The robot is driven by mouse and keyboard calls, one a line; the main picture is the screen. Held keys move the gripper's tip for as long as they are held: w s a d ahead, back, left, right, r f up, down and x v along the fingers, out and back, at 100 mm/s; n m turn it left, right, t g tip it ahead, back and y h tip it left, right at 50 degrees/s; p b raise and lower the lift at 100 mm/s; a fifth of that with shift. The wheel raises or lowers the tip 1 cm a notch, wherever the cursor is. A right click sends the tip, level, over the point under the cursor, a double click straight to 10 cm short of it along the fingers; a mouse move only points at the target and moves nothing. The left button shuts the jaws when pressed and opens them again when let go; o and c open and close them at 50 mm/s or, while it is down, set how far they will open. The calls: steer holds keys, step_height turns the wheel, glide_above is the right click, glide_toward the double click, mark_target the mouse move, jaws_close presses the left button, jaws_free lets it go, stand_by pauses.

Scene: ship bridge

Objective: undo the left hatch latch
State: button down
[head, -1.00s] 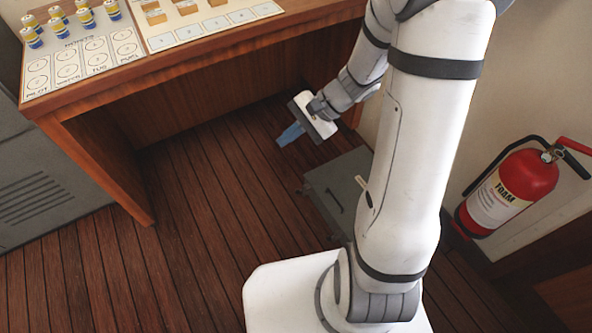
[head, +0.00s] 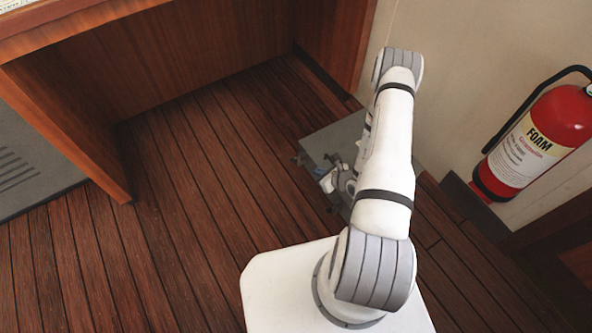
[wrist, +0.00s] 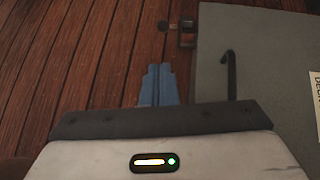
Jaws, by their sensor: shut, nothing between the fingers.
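The hatch is a flat grey lid (head: 335,137) set at the floor beside the wall. It fills the right of the wrist view (wrist: 275,50). In the head view this latch (head: 301,158) is a small dark shape on the hatch's left edge. My gripper (wrist: 159,70) has its blue fingers together and empty, below the latch in the wrist view and apart from it. In the head view my arm hides part of the hatch.
A dark bar handle (wrist: 230,75) stands on the hatch, right of my fingers. A red fire extinguisher (head: 540,140) hangs on the wall at right. A wooden desk (head: 75,30) stands at left. The plank floor (head: 190,210) between is clear.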

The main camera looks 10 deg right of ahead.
steer(key=shift+s+d+f, duration=0.2)
steer(key=shift+s+f, duration=0.1)
steer(key=shift+f, duration=0.35)
steer(key=w+r+b+x, duration=0.1)
steer(key=b+x, duration=0.4)
steer(key=x, duration=0.8)
steer(key=shift+w+a+b, duration=0.15)
steer(key=shift+w+b, duration=0.15)
steer(key=shift+b, duration=0.1)
